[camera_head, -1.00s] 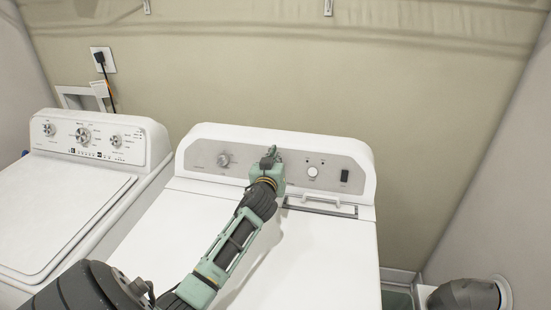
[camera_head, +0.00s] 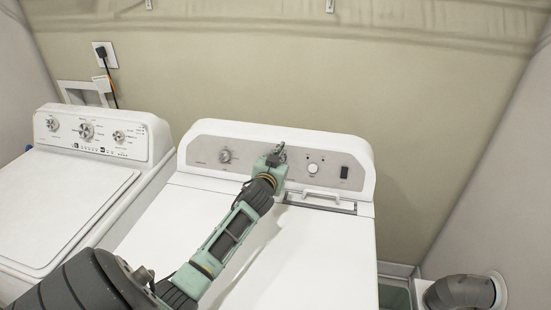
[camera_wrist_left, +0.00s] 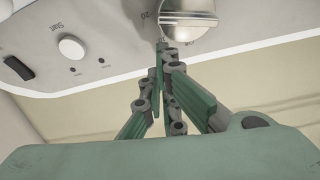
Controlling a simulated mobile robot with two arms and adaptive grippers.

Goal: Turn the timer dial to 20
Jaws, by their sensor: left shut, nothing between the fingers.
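My left gripper (camera_head: 279,150) is shut and empty, in front of the middle of the right-hand machine's control panel. In the left wrist view, its closed fingertips (camera_wrist_left: 165,50) are at the lower edge of a silver dial (camera_wrist_left: 188,18). I cannot tell whether they touch it. In the head view, a dial (camera_head: 225,156) shows left of my gripper. The gripper hides part of the panel, so I cannot tell whether this is the same dial. My right gripper is out of view.
A white push button (camera_head: 312,169) and a black switch (camera_head: 344,172) are right of my gripper on the same panel. A second white machine (camera_head: 62,200) stands at the left. The top of the right-hand machine (camera_head: 330,250) is clear.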

